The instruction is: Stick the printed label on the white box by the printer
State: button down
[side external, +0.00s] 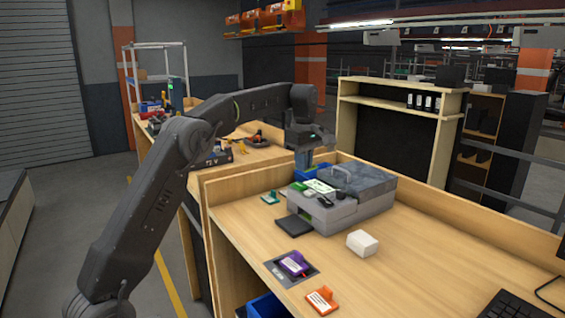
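The grey printer (345,199) stands on the wooden bench, with a dark flat tray at its front left. A small white box (362,243) sits on the bench in front of the printer, apart from it. A pale patch with green edges (318,187) lies on the printer's left top; I cannot tell whether it is the printed label. My gripper (303,166) hangs above and behind the printer's left end, away from the white box. Its fingertips are too small and dark to tell whether they are open or hold anything.
A purple item (294,263) rests on a dark mat (275,270), and an orange-and-white item (322,300) lies near the front edge. A small green item (270,197) is left of the printer. A keyboard (514,306) is at lower right. Bench right of the white box is clear.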

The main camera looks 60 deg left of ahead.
jog(key=w+d+m, duration=0.4)
jog(key=d+m, duration=0.2)
jog(key=m, duration=1.5)
send_over(354, 234)
jog(key=f, duration=0.1)
jog(key=shift+f, duration=6.4)
jog(key=shift+f, duration=0.65)
jog(key=c, duration=1.2)
grip_release()
jog(key=shift+c, duration=0.2)
jog(key=o, duration=0.4)
jog(key=shift+r, duration=0.15)
